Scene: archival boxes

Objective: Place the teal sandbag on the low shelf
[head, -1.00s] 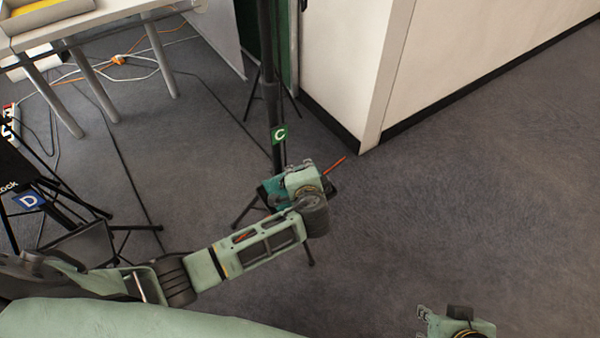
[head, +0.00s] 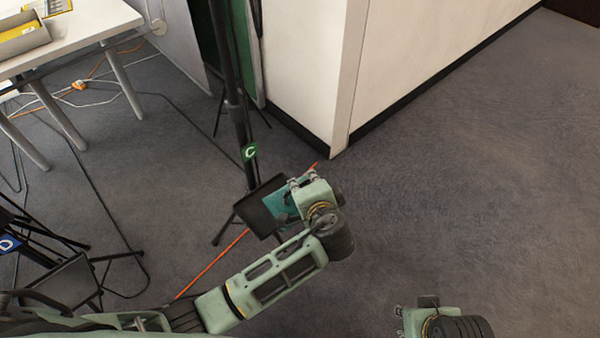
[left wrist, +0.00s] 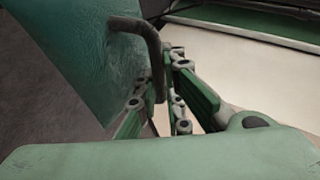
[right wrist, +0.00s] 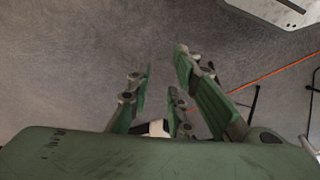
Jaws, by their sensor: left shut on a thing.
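The teal sandbag (head: 284,204) hangs from my left gripper (head: 300,182) in the head view, partly hidden by the gripper and the dark plate. In the left wrist view the sandbag (left wrist: 85,60) fills the upper left, and its dark handle (left wrist: 150,45) passes between the fingers. My left gripper (left wrist: 165,95) is shut on it. A small dark plate (head: 261,212) at stand C overlaps the bag's left side in the picture; I cannot tell whether they touch. I cannot tell which surface is the low shelf. My right gripper (right wrist: 162,62) is open and empty.
The black stand (head: 236,110) with the green C label rises behind the bag, its legs spread. Another stand with a blue D label (head: 9,243) is at the left. An orange cable (head: 212,262) crosses the floor. A white wall corner (head: 340,80) stands behind; the right floor is clear.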

